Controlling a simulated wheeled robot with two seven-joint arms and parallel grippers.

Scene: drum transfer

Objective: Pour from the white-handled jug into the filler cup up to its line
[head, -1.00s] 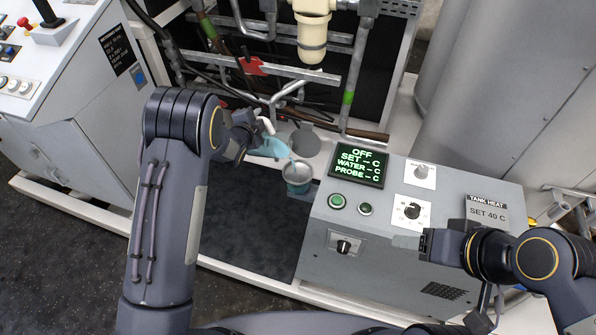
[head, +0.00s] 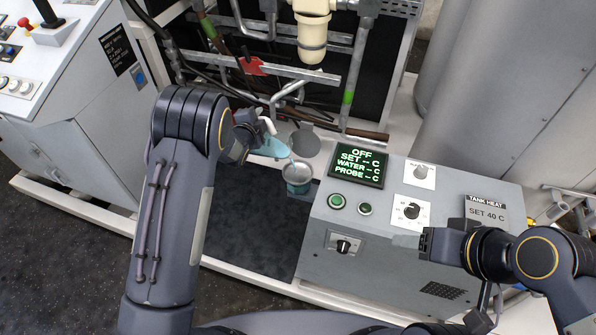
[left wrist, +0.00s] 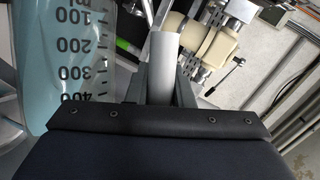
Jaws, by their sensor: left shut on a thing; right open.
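The light blue jug (head: 271,148) is tilted, with its lip to the right above the filler cup (head: 297,176). A thin pale streak runs from the lip toward the cup, probably liquid. My left gripper (head: 258,128) is shut on the jug's white handle (head: 268,126). In the left wrist view the jug's clear wall (left wrist: 65,60) shows marks from 100 to 400 ml, and the handle (left wrist: 163,65) stands between the fingers. The cup's line and level are too small to read. My right gripper (head: 424,243) is open and empty before the grey heater box.
The heater box (head: 320,255) has a green-lit display (head: 357,165), buttons and knobs, just right of the cup. A grey round disc (head: 305,143) sits behind the jug. Pipes and a cream filter housing (head: 312,40) stand behind. The dark mat (head: 250,235) in front is clear.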

